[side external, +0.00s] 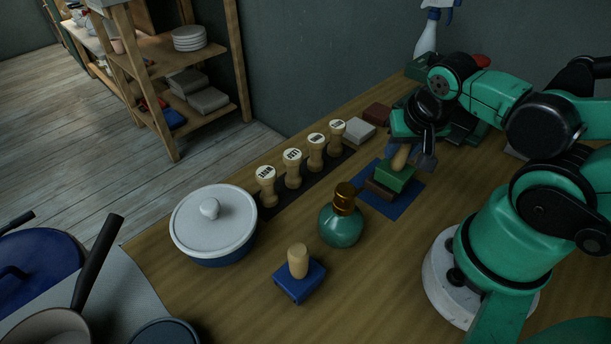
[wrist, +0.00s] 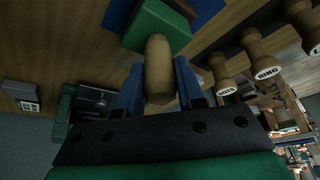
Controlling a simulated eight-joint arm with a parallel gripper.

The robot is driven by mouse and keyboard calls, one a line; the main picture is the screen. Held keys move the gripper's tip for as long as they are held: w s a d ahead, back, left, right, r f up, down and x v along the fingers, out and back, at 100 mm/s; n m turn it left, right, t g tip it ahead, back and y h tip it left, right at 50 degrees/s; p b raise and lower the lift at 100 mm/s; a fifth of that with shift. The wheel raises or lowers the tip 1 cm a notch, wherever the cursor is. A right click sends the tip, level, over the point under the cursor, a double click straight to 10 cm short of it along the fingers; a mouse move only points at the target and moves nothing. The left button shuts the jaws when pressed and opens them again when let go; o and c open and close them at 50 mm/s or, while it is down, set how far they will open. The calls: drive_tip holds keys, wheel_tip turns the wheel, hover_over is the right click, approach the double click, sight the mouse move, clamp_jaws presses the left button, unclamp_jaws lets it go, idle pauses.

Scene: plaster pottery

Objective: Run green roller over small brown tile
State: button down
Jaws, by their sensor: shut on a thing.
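The green roller, a green block (side external: 398,179) with a wooden handle (side external: 400,157), sits over the small brown tile (side external: 379,190). The tile lies on a blue mat (side external: 409,204), and its brown edge shows below the block at front left. I cannot tell whether block and tile touch. My gripper (side external: 411,154) is shut on the handle from above. In the wrist view the handle (wrist: 160,68) stands between the two blue fingers (wrist: 160,90), with the green block (wrist: 150,30) beyond it. Most of the tile's top is hidden under the block.
A teal bottle (side external: 341,226) stands left of the mat, and a blue block with a wooden handle (side external: 298,279) is nearer. Several stamps (side external: 293,170) stand on a dark strip behind. A white-lidded pot (side external: 213,225) is at left. Grey (side external: 358,131) and red-brown (side external: 377,113) blocks lie behind the mat.

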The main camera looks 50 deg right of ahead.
drive_tip(key=shift+w+a, duration=0.1)
drive_tip(key=shift+w, duration=0.45)
drive_tip(key=shift+w+f, duration=0.2)
drive_tip(key=shift+w, duration=0.5)
drive_tip(key=shift+w+r, duration=0.1)
drive_tip(key=shift+w, duration=0.25)
drive_tip(key=shift+r, duration=0.1)
idle(0.4)
wheel_tip(320, 180, up, 7)
idle(0.7)
drive_tip(key=shift+f, duration=0.25)
drive_tip(key=shift+w+f, duration=0.15)
drive_tip(key=shift+f, duration=1.35)
drive_tip(key=shift+w+f, duration=0.15)
drive_tip(key=shift+f, duration=1.35)
drive_tip(key=shift+f, duration=0.4)
